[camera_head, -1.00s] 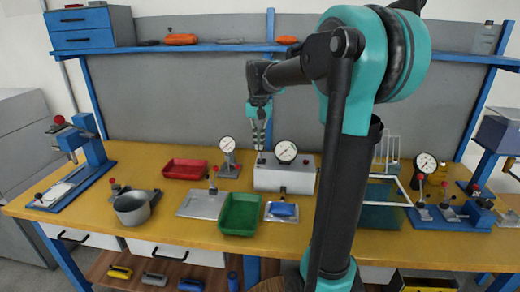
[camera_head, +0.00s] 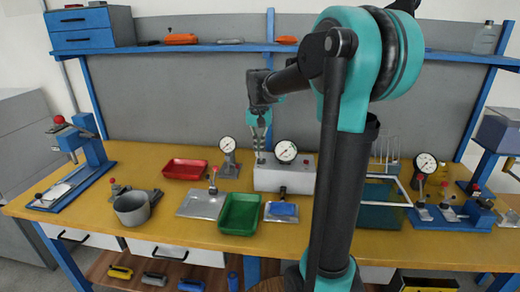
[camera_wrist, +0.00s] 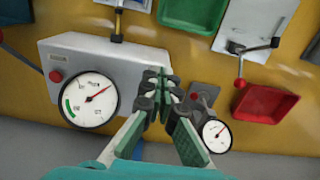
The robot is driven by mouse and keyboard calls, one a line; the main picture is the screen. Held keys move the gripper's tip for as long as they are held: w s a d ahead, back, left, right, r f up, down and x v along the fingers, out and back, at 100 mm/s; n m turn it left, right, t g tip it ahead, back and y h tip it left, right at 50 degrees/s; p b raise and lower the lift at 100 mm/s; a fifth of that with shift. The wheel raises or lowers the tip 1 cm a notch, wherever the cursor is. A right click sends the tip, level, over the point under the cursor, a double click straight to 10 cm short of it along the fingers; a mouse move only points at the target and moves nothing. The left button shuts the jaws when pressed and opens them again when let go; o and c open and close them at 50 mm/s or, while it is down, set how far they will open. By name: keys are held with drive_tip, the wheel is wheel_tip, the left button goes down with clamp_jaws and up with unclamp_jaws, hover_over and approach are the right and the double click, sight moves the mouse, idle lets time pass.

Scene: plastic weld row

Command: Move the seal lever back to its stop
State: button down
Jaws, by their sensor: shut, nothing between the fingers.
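A grey box with a large round gauge (camera_head: 285,178) stands at the back middle of the bench; it fills the left of the wrist view (camera_wrist: 95,52). My gripper (camera_head: 260,156) is above the box's left end, fingers pointing down. In the wrist view my gripper (camera_wrist: 161,78) is shut and empty, its tips beside the box's end; whether they touch it is unclear. No lever can be made out clearly at the fingertips. A red-knobbed lever (camera_head: 213,176) stands on a metal plate left of the box, apart from my gripper. I cannot tell which lever is the seal lever.
A small gauge on a stand (camera_head: 229,154) is close to my gripper on the left. A red tray (camera_head: 184,168), green tray (camera_head: 239,214) and grey pot (camera_head: 131,208) stand on the bench. Several red-knobbed levers are at the right. The bench's front strip is clear.

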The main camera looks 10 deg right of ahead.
drive_tip(key=shift+f, duration=0.55)
